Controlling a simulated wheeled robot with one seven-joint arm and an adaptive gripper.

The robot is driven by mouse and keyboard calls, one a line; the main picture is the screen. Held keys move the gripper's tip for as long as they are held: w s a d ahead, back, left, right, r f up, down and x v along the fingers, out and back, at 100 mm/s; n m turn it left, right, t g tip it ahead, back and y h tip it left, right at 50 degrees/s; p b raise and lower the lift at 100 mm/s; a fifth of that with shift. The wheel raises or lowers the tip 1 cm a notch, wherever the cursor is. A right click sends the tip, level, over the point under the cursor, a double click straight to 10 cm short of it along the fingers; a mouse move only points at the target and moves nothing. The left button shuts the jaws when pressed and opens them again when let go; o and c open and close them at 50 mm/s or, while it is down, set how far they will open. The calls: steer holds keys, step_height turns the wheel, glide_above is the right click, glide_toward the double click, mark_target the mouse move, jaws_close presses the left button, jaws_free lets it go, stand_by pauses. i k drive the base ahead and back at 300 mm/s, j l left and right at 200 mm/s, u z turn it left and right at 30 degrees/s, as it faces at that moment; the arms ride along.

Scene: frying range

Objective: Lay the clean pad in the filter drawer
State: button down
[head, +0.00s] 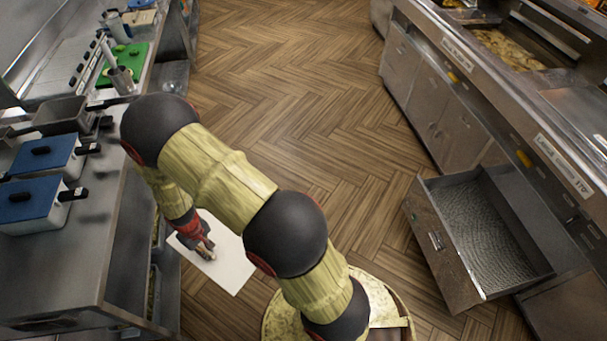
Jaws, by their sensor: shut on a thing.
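A thin white pad (231,268) hangs at the left of the head view, beside the steel counter and above the wood floor. My gripper (207,252) is shut on the pad near its left part; the fingertips are small and partly hidden by the gripper body. The filter drawer (487,243) stands pulled out from the fryer range at the right. Its inside shows a grey textured bottom, with no white pad on it. The gripper and pad are well apart from the drawer.
The left counter (84,253) holds blue-lidded containers (42,155), a green board (128,62) and metal cups. The fryer range (500,95) runs along the right, with closed cabinet doors (425,95). Open wood floor (310,110) lies between them.

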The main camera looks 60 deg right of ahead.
mark_target(470, 234)
steer(key=z, duration=0.5)
steer(key=l+z, duration=0.15)
steer(key=z, duration=0.8)
steer(key=i+z, duration=0.1)
steer(key=z, duration=0.35)
steer(key=i+l+z, duration=0.2)
steer(key=z, duration=0.25)
steer(key=i+z, duration=0.3)
steer(key=z, duration=0.2)
steer(key=i+z, duration=0.3)
steer(key=z, duration=0.15)
steer(key=i+j, duration=0.1)
steer(key=i, duration=0.2)
steer(key=i+j+z, duration=0.1)
steer(key=i, duration=0.2)
